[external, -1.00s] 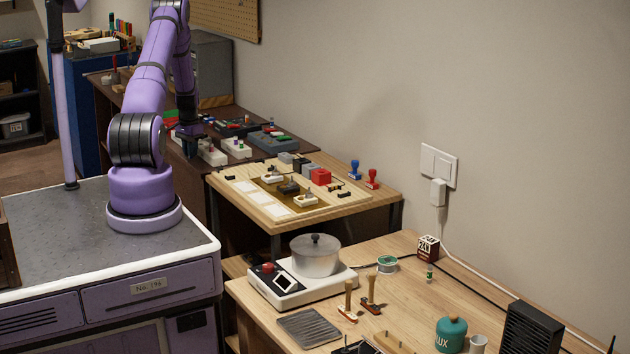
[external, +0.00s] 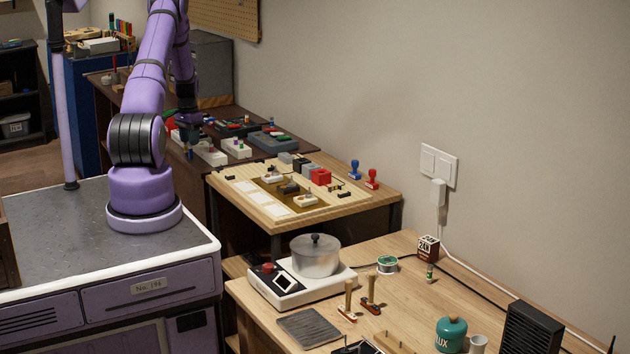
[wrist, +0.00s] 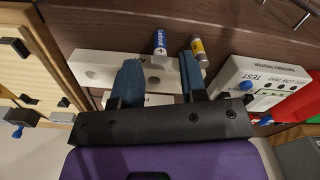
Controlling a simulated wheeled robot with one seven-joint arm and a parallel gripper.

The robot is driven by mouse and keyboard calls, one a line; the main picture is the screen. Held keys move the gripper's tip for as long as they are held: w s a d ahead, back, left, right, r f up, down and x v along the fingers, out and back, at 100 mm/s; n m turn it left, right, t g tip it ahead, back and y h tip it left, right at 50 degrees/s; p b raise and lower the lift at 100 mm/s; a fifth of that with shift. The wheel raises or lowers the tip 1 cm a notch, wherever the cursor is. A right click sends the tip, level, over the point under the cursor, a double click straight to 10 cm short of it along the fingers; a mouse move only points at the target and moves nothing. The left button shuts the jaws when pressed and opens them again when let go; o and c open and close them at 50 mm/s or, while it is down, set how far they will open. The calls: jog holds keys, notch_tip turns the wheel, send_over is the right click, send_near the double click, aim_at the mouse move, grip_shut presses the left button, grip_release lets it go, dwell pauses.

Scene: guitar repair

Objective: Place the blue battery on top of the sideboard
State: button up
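The blue battery (wrist: 159,42) stands at a white block (wrist: 95,68) in the wrist view, with a silver-and-yellow battery (wrist: 199,50) to its right. My gripper (wrist: 158,65) is open, its two blue fingers apart. The blue battery appears between and beyond the fingertips, and I see no finger touching it. In the external view my gripper (external: 189,150) hangs over the dark brown sideboard (external: 302,147), near its white blocks; the blue battery cannot be made out clearly there.
A white tester (wrist: 258,82) with red and green items lies right of the fingers. A light wooden table (external: 235,205) with small parts adjoins the sideboard in front. A grey-blue box (external: 272,141) and several small tools crowd the sideboard top.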

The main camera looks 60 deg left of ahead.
notch_tip(320, 180, up, 8)
jog(key=shift+f, duration=0.1)
